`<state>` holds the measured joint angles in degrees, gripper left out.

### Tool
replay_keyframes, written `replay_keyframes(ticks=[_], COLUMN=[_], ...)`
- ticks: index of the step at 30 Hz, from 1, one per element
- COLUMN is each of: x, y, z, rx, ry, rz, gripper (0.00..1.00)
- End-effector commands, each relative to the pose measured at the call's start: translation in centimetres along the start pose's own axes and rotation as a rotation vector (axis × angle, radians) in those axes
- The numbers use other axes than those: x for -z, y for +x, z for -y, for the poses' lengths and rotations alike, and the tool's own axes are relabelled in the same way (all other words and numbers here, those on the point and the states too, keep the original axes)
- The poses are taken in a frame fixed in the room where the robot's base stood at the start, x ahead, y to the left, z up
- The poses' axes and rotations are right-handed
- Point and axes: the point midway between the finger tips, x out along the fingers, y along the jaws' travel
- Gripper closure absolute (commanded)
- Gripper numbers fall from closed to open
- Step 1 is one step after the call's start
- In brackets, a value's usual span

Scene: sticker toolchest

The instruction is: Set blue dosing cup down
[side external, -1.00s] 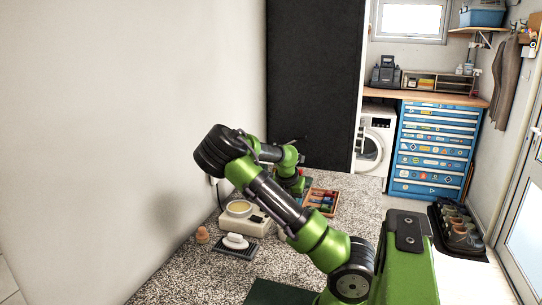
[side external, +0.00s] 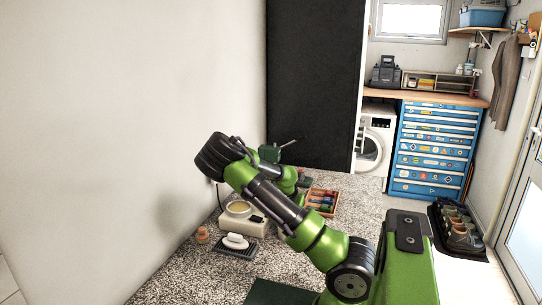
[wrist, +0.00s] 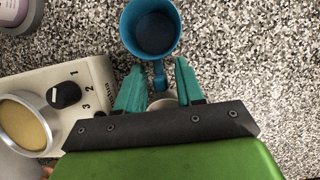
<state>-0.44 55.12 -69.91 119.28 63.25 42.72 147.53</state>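The blue dosing cup (wrist: 152,32) is at the top of the wrist view, seen from above, its dark inside showing and its handle (wrist: 159,74) pointing toward my gripper. My gripper (wrist: 158,72) has its two teal fingers on either side of the handle, with a narrow gap showing on each side. It looks open around the handle. Speckled countertop shows around the cup; whether the cup's base touches it, I cannot tell. In the side view I cannot make out the cup, and my arm hides much of that area.
A beige device with a numbered knob and yellow round top (side external: 240,211) stands left of the gripper; it also shows in the wrist view (wrist: 95,78). A wooden tray (side external: 334,206) holds colored items. A white object (side external: 235,241) sits on a dark pad. Countertop right of the cup is clear.

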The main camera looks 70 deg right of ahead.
Motion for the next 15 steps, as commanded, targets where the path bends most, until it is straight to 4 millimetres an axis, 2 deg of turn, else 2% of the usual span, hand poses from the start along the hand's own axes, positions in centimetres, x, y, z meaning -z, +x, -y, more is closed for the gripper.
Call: replay_keyframes(ticks=[10, 15], x=[-0.1, -0.1], y=[-0.1, -2.0], z=[0.0, -0.1], rx=[-0.001, -0.004], ry=[0.0, -0.002], rz=[0.0, 0.001], gripper=[0.55, 0.55])
